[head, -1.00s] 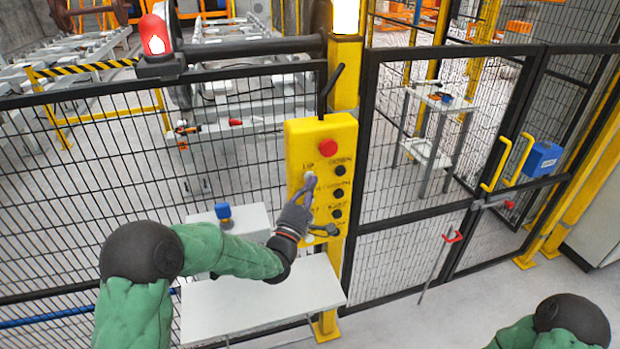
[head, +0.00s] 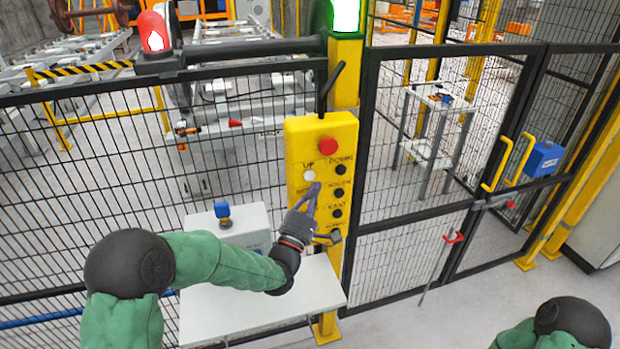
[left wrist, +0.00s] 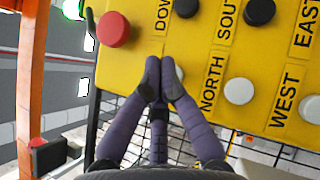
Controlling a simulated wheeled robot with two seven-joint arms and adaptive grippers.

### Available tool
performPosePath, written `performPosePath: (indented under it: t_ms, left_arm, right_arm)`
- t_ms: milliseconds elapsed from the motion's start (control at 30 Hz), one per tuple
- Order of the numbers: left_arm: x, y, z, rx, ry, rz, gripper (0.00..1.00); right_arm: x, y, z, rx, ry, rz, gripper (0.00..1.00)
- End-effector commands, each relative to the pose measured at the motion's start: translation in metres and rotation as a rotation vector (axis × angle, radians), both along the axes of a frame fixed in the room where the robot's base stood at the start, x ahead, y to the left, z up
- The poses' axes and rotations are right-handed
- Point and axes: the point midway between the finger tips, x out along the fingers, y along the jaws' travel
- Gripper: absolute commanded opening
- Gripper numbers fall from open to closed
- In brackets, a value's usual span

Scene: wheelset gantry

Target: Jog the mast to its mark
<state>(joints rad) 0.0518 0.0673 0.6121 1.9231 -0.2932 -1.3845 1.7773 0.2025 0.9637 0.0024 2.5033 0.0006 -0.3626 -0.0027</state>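A yellow control panel (head: 300,140) hangs on a yellow post, with a red button (head: 328,146), white buttons on the left and black ones on the right. The white UP button (head: 308,175) shows just above my left gripper (head: 314,188). In the left wrist view my left gripper (left wrist: 160,72) has its fingertips together, with nothing between them. They partly cover a white button (left wrist: 180,73) beside the DOWN row; the NORTH button (left wrist: 239,91) is to the right. I see no contact with any button. I cannot pick out the mast or its mark. My right gripper is out of view.
A lamp (head: 344,15) atop the post glows green-white; a red beacon (head: 154,32) stands left. Black mesh fence (head: 110,190) and a gate with yellow handles (head: 508,163) close off the cell. A pale shelf (head: 262,300) lies below the panel.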

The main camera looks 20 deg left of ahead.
Motion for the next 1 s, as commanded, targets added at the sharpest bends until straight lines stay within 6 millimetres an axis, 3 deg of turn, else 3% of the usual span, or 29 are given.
performPosePath:
  t_ms: [400, 1000]
  left_arm:
    - [-0.027, -0.018, -0.001, 0.001, 0.0, -0.001, 0.0]
    - [-0.029, -0.019, -0.001, 0.0, 0.001, 0.0, 0.0]
  right_arm:
    - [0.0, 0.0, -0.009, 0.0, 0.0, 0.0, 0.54]
    - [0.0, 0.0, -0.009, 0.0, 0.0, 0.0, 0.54]
